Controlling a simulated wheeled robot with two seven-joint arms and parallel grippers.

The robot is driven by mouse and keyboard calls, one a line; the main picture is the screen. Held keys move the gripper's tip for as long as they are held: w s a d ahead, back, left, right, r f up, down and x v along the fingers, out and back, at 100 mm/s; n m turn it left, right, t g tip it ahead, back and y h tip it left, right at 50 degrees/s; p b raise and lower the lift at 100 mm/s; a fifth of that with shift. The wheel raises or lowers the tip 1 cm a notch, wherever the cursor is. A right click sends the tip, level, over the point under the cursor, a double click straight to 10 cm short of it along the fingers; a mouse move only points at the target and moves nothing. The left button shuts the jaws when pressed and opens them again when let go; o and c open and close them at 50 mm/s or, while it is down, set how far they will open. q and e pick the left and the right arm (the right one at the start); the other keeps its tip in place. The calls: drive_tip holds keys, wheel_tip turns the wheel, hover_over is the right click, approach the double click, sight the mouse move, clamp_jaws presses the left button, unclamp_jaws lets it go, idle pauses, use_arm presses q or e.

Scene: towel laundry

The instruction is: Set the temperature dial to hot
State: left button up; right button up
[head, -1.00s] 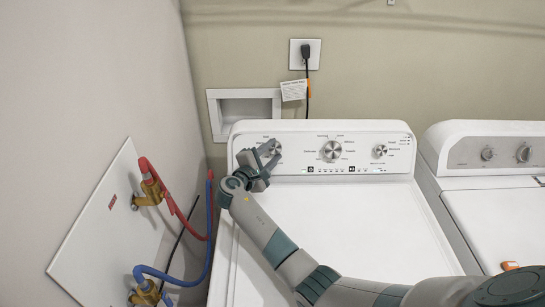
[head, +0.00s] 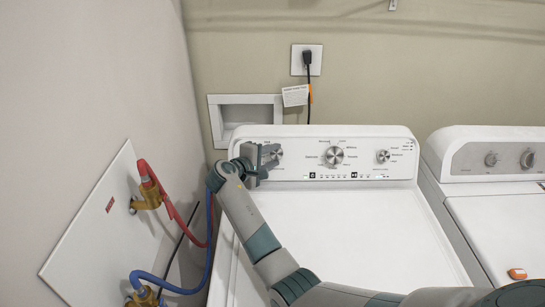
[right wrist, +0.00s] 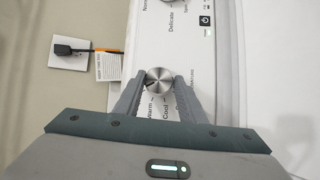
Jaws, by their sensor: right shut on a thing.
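The temperature dial (head: 277,156) is the small silver knob at the left end of the white washer's control panel. It also shows in the right wrist view (right wrist: 158,78), with "Warm" and "Cool" printed beside it. My right gripper (head: 268,154) is at this dial, with one finger on each side of it, shut on it; its fingers also show in the right wrist view (right wrist: 158,92). The gripper hides part of the dial and its labels in the head view. The dial's exact setting is too small to read. My left gripper is not in view.
The panel also has a larger middle dial (head: 333,156) and a right dial (head: 383,156). A second white machine (head: 490,160) stands to the right, with an orange item (head: 517,274) on it. Red and blue hoses (head: 160,190) run along the left wall.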

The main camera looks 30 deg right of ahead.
drive_tip(key=o, duration=1)
drive_tip(key=shift+o, duration=0.2)
drive_tip(key=b+v, duration=0.2)
drive_tip(key=v, duration=0.5)
drive_tip(key=shift+a+b, duration=0.2)
drive_tip(key=shift+b, duration=0.2)
drive_tip(key=shift+s, duration=0.2)
